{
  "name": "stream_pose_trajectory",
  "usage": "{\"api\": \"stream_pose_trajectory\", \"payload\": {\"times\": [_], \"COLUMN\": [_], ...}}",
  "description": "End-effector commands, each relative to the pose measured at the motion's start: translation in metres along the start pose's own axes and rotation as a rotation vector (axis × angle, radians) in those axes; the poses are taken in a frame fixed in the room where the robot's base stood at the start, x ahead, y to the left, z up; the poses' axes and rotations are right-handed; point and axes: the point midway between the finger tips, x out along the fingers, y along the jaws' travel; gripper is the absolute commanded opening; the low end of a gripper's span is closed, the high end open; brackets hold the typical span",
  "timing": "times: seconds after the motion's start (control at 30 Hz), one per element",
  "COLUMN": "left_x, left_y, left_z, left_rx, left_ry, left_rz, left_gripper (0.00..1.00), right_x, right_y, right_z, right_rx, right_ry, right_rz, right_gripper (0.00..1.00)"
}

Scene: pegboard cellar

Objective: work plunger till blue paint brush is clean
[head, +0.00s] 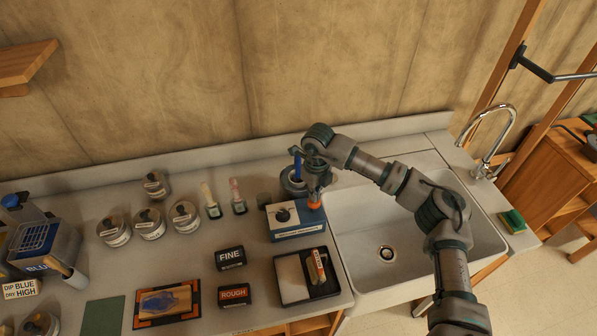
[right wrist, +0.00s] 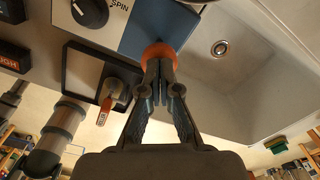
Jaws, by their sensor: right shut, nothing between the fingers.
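My right gripper (head: 315,188) is shut and empty, pointing down at the orange plunger cap (head: 314,203) on the white-and-blue box with a black knob (head: 283,215). In the right wrist view the closed fingertips (right wrist: 160,75) meet or nearly meet the orange cap (right wrist: 160,52); contact is hard to tell. The knob (right wrist: 89,11) has the word SPIN beside it. A blue handle (head: 297,166), seemingly the blue paint brush, stands upright at a round grey container (head: 291,184) behind the box. Its bristles are hidden. My left gripper is out of view.
The white sink (head: 350,235) with its tap (head: 490,140) lies right of the box. A dark tray (head: 291,295) is in front. FINE (head: 231,257) and ROUGH (head: 234,295) blocks and several tins (head: 149,224) stand left. A blue bucket (head: 45,245) is far left.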

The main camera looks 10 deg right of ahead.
Motion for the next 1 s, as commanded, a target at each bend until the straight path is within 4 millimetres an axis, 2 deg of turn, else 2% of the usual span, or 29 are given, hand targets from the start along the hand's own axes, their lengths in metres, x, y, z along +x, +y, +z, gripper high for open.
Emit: {"api": "stream_pose_trajectory", "payload": {"times": [0.27,0.8,1.0], "left_x": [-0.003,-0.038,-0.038], "left_y": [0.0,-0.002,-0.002], "left_z": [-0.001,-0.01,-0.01], "left_rx": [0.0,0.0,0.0], "left_ry": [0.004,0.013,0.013], "left_rz": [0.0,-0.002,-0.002], "left_gripper": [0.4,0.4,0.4], "right_x": [-0.004,-0.059,-0.06], "right_y": [0.0,0.0,0.0], "right_z": [0.0,0.0,0.0], "right_rx": [0.0,0.0,0.0], "right_ry": [-0.001,-0.002,0.0], "right_rz": [0.0,-0.001,0.0], "right_gripper": [0.0,0.0,0.0]}}
